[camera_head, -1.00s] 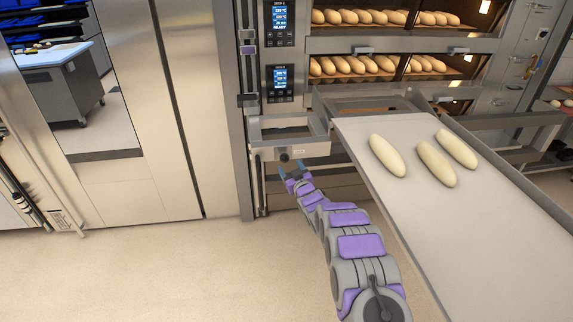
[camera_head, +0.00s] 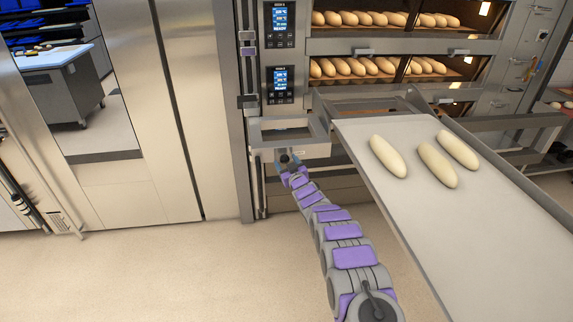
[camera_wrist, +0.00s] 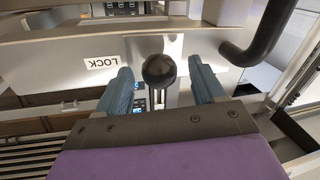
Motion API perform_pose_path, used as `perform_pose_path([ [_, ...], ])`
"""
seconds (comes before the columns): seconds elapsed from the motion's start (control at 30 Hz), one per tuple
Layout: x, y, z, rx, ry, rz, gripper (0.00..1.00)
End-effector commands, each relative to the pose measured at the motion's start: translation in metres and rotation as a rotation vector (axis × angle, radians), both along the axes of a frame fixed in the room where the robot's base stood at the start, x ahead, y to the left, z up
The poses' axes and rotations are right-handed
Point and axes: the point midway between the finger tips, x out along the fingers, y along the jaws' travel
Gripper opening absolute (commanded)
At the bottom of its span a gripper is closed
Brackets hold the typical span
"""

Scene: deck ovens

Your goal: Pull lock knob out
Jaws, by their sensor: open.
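The lock knob is a round black ball that shows in the wrist view (camera_wrist: 159,70), next to a white label (camera_wrist: 102,62) reading LOCK. In the head view the knob (camera_head: 285,158) sits on the front of the grey metal frame (camera_head: 310,150) below the oven control panels. My gripper (camera_wrist: 162,82) is open, with one blue finger on each side of the knob. A gap shows between the knob and each finger. In the head view my gripper (camera_head: 287,163) is at the frame's front, and its fingers are partly hidden.
A loading board (camera_head: 425,225) with three pale dough loaves lies to the right of my arm. A black curved handle (camera_wrist: 262,35) is right of the knob in the wrist view. Steel panels (camera_head: 170,110) stand on the left. The floor in front is clear.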

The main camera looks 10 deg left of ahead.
Motion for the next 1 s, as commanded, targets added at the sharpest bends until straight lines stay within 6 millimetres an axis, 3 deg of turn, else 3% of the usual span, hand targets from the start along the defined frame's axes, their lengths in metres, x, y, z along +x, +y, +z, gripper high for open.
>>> perform_pose_path([
  [0.07, 0.0000, 0.0000, 0.0000, 0.000, 0.000, 0.000, 0.67],
  [0.77, -0.0003, 0.0007, -0.0003, 0.000, 0.000, 0.001, 0.00],
  [1.0, -0.0011, 0.0011, -0.0003, -0.001, 0.000, 0.002, 0.00],
])
